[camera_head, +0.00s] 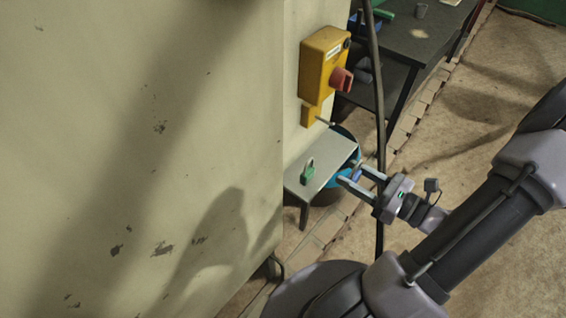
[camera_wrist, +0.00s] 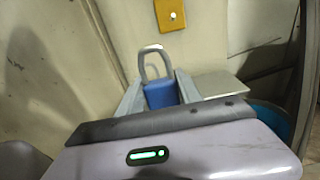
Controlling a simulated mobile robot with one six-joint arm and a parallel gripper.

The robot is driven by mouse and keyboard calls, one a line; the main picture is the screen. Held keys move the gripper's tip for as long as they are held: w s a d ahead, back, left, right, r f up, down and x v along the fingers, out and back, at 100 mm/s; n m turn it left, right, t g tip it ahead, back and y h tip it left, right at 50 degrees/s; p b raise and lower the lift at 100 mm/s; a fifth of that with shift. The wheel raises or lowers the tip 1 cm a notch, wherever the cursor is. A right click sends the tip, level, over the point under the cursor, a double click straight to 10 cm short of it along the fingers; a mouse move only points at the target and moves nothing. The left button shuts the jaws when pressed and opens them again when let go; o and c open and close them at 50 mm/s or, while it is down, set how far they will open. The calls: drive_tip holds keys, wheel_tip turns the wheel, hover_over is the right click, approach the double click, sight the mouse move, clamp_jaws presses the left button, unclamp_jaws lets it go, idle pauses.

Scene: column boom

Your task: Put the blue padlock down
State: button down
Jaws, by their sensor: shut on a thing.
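The blue padlock (camera_wrist: 161,94) has a pale metal shackle that points up in the wrist view. My gripper (camera_wrist: 158,92) is shut on its blue body, one finger on each side. In the head view my gripper (camera_head: 355,174) is held out to the right of a small grey shelf, and a bit of the blue padlock (camera_head: 355,175) shows between the fingers. The grey shelf (camera_head: 335,150) also shows in the wrist view (camera_wrist: 215,84), just right of the padlock. A green padlock (camera_head: 308,172) stands on the shelf in the head view.
A yellow box with a red rotary handle (camera_head: 340,79) is on the cream wall above the shelf. A blue round container (camera_head: 348,136) is partly hidden below the shelf. A dark cable (camera_head: 379,120) hangs beside my gripper. A dark workbench (camera_head: 425,40) stands behind.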

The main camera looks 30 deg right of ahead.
drive_tip(key=b, duration=0.3)
hover_over(334, 151)
drive_tip(key=shift+s+a+f, duration=0.1)
drive_tip(key=shift+s+f, duration=0.25)
drive_tip(key=shift+f, duration=0.4)
drive_tip(key=f+b, duration=0.1)
drive_tip(key=f, duration=0.1)
drive_tip(key=w+f+b, duration=0.1)
drive_tip(key=shift+f+b, duration=0.4)
drive_tip(key=shift+s+r, duration=0.1)
drive_tip(key=shift+r, duration=0.1)
drive_tip(key=shift+f, duration=0.1)
drive_tip(key=c, duration=0.8)
unclamp_jaws()
